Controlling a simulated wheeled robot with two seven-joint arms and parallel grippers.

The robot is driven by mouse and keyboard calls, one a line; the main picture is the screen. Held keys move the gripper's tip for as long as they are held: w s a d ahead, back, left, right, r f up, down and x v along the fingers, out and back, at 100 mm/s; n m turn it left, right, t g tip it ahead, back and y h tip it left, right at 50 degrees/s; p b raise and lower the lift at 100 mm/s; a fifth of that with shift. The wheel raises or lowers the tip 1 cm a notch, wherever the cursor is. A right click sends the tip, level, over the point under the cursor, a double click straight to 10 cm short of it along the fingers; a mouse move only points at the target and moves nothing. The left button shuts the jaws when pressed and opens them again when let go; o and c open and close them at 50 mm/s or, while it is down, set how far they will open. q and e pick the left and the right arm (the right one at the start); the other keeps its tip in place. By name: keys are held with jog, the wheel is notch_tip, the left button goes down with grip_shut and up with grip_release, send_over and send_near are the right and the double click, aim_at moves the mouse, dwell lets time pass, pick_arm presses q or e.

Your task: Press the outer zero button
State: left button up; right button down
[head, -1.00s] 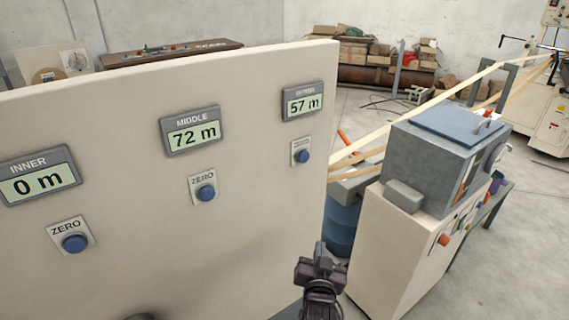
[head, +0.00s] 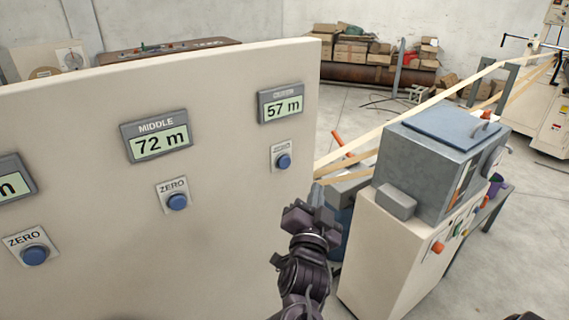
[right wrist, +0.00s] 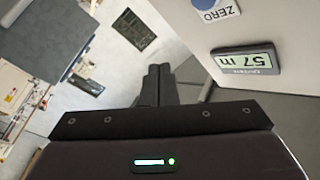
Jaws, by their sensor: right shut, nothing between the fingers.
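The outer zero button (head: 284,161) is a blue round button on a small white plate at the right end of the beige panel (head: 230,225). The outer display (head: 281,103) above it reads 57 m. My right gripper (head: 318,190) is shut and empty, below and to the right of the button, apart from it, by the panel's right edge. In the right wrist view the shut fingers (right wrist: 154,85) point away from the camera, with the outer display (right wrist: 245,61) and the zero button (right wrist: 203,3) at upper right. My left gripper is not in view.
The middle zero button (head: 177,201) sits under a 72 m display (head: 156,136). Another zero button (head: 35,255) is at lower left. A grey and beige machine (head: 425,165) stands right of the panel, with pale strips (head: 410,112) running behind it.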

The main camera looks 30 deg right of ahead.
jog(key=w, duration=0.8)
jog(key=shift+w+a+b, duration=0.25)
jog(key=shift+w+b, duration=0.05)
jog(key=shift+b, duration=0.1)
jog(key=shift+w, duration=0.1)
dwell(1.6)
jog(key=shift+w, duration=0.35)
jog(key=shift+w+a, duration=0.1)
jog(key=shift+w, duration=0.3)
dwell(0.6)
jog(key=shift+s, duration=0.85)
jog(key=shift+s+d+p, duration=0.15)
jog(key=shift+s+p, duration=0.1)
jog(key=shift+s, duration=1)
jog(key=shift+s+d+p, duration=0.1)
jog(key=shift+s+p, duration=0.15)
jog(key=shift+s, duration=1)
